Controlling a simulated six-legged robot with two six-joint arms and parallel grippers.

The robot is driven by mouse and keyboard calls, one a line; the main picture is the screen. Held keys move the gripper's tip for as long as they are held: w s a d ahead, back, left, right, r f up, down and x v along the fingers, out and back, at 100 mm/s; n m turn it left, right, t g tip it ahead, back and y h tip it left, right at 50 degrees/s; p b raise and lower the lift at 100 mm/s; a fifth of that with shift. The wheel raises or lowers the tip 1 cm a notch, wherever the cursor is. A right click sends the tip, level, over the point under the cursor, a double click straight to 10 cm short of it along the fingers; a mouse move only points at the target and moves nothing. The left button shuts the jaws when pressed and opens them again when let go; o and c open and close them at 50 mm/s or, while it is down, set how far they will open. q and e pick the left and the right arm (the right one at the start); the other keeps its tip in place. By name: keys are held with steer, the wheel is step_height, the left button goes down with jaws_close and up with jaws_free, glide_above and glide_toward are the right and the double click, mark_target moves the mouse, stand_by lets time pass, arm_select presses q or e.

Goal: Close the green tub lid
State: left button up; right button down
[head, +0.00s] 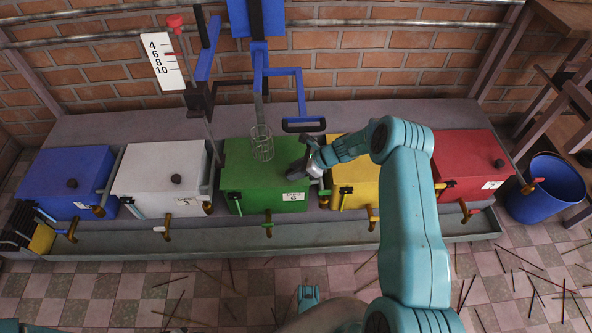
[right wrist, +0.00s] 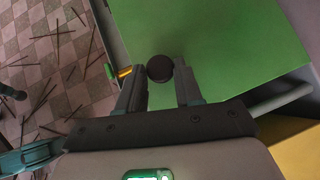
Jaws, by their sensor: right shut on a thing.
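The green tub (head: 262,203) stands in the middle of the row, with a green lid (head: 250,165) over its top. In the right wrist view the lid (right wrist: 220,40) is a broad flat green surface with a round black knob (right wrist: 160,68). My right gripper (head: 303,163) is at the lid's right side. In the right wrist view its fingers (right wrist: 160,88) are shut on the knob. The gripper hides the knob in the head view. I cannot tell whether the lid sits fully flush.
Blue (head: 68,180), white (head: 160,175), yellow (head: 358,183) and red (head: 465,165) tubs flank the green one. A clear cylinder (head: 262,145) on a blue frame (head: 283,72) hangs over the green tub's back. A blue bucket (head: 545,190) stands at right. Sticks litter the tiled floor.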

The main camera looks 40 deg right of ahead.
steer(key=shift+s+a+f, duration=0.15)
steer(key=shift+s+a, duration=0.05)
steer(key=shift+s, duration=0.15)
steer(key=c, duration=0.9)
jaws_free()
steer(key=shift+o, duration=0.7)
steer(key=shift+w, duration=0.15)
